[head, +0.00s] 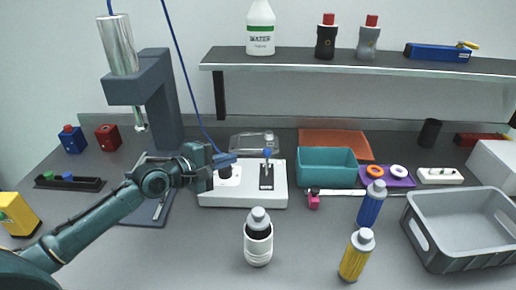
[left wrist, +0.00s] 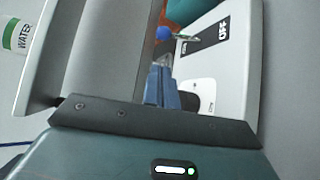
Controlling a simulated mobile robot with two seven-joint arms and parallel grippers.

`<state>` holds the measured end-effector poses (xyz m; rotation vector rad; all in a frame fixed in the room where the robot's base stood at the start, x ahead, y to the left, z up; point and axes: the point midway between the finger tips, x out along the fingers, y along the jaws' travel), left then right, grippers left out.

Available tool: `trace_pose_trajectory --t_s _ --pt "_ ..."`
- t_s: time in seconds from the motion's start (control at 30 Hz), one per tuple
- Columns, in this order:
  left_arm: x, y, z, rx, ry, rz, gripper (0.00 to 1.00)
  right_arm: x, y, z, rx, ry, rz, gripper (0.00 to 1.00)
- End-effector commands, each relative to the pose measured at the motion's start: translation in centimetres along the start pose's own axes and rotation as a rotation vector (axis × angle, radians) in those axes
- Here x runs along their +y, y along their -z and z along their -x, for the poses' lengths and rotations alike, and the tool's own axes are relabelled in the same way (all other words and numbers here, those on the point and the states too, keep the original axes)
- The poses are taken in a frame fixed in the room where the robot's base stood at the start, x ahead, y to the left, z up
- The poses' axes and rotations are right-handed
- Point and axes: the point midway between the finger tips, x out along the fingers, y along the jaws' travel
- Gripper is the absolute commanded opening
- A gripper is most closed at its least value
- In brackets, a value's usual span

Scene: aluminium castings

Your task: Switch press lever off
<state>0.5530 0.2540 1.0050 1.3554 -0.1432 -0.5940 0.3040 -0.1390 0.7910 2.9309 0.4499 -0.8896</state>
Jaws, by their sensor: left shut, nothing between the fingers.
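A white control box (head: 243,195) stands on the bench in the head view. On its right half is a black slot plate (head: 266,184) with a thin upright lever topped by a blue knob (head: 267,152). In the left wrist view the blue knob (left wrist: 163,33) shows beyond the fingers, and the black plate (left wrist: 205,38) carries the word OFF. My left gripper (head: 236,159) is shut and empty, above the box and left of the lever, apparently apart from it. Its blue fingers (left wrist: 160,87) also show in the left wrist view. I cannot tell the lever's exact setting. My right gripper is not in view.
A press (head: 165,95) stands behind my left arm. A dark round button (head: 225,171) sits on the box under my gripper. A teal bin (head: 327,167) is right of the box; a white bottle (head: 258,245) stands in front. A shelf (head: 300,60) hangs above.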

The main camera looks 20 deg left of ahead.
Motion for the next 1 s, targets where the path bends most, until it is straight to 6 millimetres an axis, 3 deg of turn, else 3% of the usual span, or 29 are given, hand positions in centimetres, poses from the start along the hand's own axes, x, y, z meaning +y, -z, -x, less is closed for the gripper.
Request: trace_pose_trajectory --t_s 0.27,0.7,1.0 --pt "0.1 0.0 -0.7 0.000 -0.002 0.000 0.00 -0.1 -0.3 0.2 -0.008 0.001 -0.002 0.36" --pt "0.1 0.0 -8.1 0.000 -0.001 -0.001 0.00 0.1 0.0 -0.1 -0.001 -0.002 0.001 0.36" --pt "0.0 0.0 -10.0 0.000 -0.001 -0.002 0.00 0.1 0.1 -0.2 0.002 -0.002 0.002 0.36"
